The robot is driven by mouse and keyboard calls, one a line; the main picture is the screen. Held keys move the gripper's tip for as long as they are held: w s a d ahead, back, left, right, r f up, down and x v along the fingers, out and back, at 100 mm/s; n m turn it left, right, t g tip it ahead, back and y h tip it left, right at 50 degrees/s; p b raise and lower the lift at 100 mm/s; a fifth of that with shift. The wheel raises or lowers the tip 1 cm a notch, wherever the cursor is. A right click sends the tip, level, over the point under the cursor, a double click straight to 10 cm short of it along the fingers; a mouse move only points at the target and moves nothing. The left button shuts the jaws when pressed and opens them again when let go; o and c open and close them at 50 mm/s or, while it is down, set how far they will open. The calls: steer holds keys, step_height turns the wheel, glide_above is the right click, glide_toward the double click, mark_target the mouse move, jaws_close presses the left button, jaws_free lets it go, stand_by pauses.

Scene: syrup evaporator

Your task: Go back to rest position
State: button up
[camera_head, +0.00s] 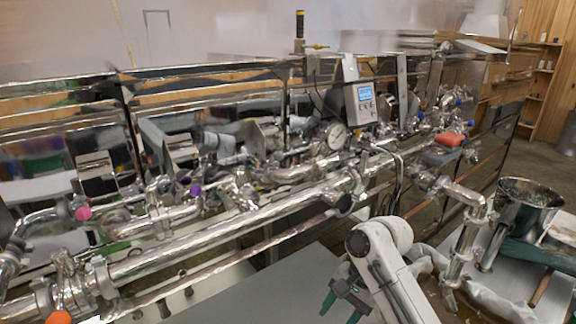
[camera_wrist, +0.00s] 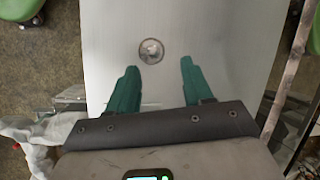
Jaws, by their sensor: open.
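My gripper (camera_wrist: 158,75) shows in the wrist view with its two green fingers spread apart and nothing between them. It points toward a pale grey flat surface (camera_wrist: 230,30) with a small round metal piece (camera_wrist: 151,51) just beyond the left fingertip. In the head view my gripper (camera_head: 338,300) is low in the picture, right of the middle, with its green fingers pointing down. It is in front of the syrup evaporator's shiny pipes (camera_head: 230,225) and apart from them. My white arm partly hides the area behind it.
Steel pipes with valves, a pressure gauge (camera_head: 337,136) and a digital controller box (camera_head: 361,103) run across the head view. A metal bucket (camera_head: 524,209) stands at the right. The grey flat surface (camera_head: 255,300) below my gripper looks mostly clear.

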steer(key=s+f+n+t, duration=0.1)
steer(key=s+f, duration=0.1)
steer(key=s, duration=0.1)
steer(key=s+f+n+t, duration=0.1)
steer(key=s+f, duration=0.1)
steer(key=s, duration=0.1)
steer(key=s+f+n+t, duration=0.2)
steer(key=s, duration=0.1)
steer(key=shift+s+f, duration=0.2)
steer(key=shift+s, duration=0.05)
steer(key=s+d+n+t+h, duration=0.2)
steer(key=s+d+n+h, duration=0.2)
steer(key=s+d, duration=1.05)
steer(key=s+f+g, duration=0.1)
steer(key=s+f, duration=0.2)
steer(key=s, duration=0.2)
steer(key=s+f+m+g, duration=0.1)
steer(key=s+f+g, duration=0.1)
steer(key=s, duration=0.3)
steer(key=shift+s+d+f+g+h+b, duration=0.3)
steer(key=shift+s+f, duration=0.05)
steer(key=shift+f, duration=0.4)
